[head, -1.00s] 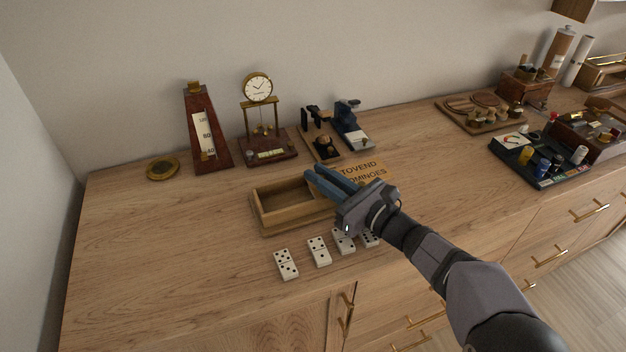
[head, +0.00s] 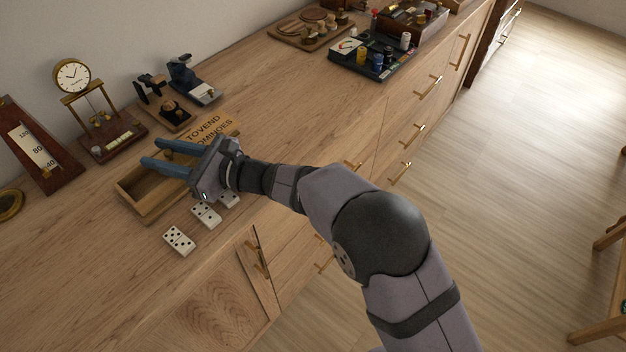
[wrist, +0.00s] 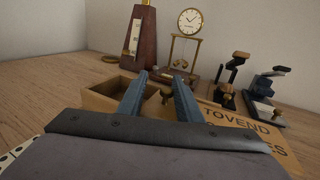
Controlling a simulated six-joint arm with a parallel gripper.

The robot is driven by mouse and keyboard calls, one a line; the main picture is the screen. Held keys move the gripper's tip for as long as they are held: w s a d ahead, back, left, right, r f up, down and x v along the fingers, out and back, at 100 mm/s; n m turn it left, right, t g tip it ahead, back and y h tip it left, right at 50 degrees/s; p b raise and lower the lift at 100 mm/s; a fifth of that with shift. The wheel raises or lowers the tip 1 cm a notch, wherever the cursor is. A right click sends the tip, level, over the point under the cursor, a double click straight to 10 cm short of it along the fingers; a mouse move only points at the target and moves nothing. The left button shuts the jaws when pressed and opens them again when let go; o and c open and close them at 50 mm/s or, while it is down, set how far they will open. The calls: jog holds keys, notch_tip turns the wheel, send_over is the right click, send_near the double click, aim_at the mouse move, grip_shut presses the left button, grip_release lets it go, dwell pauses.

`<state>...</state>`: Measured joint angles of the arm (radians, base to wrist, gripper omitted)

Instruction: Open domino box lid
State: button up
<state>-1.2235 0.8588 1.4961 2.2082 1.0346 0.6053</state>
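The wooden domino box (head: 150,210) sits on the cabinet top with its empty inside showing. Its flat lid (head: 212,126), lettered "TOVEND DOMINOES", extends to the right of the open part. I cannot tell whether the lid is still joined to the box. My gripper (head: 150,152) is open, its two blue fingers apart and pointing left over the box.
White dominoes (head: 180,240) lie in front of the box, partly hidden by my gripper. Behind stand a clock (head: 73,76), a metronome (head: 38,148) and a small black and blue device (head: 190,85). A dark tray (head: 370,62) is farther right. The wood front-left is clear.

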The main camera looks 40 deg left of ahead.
jog(key=s, duration=0.2)
jog(key=s+p, duration=0.1)
jog(key=s, duration=0.1)
jog(key=s+d+p, duration=0.1)
jog(key=s, duration=0.1)
jog(key=shift+s, duration=0.25)
jog(key=b+v, duration=0.1)
jog(key=v, duration=0.5)
jog(key=shift+d, duration=0.1)
jog(key=w+d+r+n+h+p, duration=0.1)
jog(key=d, duration=0.1)
jog(key=w+d+r+n+p, duration=0.1)
jog(key=w+d, duration=0.1)
jog(key=w+d+r+n+h+p, duration=0.1)
jog(key=w+d, duration=0.1)
jog(key=shift+w+d+h+p, duration=0.25)
jog(key=shift+d+h+p, duration=0.05)
jog(key=shift+d+p, duration=0.1)
jog(key=w+d+n+t+h+p, duration=0.1)
jog(key=w+d+n+h+p, duration=0.1)
jog(key=d, duration=0.6)
jog(key=w+d+r+n+t+h+p, duration=0.1)
jog(key=w+d+n+t+h+p, duration=0.1)
jog(key=w+d+p, duration=0.2)
jog(key=shift+w+d+n+h, duration=0.35)
jog(key=shift+w+d, duration=1.25)
jog(key=shift+d, duration=1.1)
jog(key=shift+r, duration=0.15)
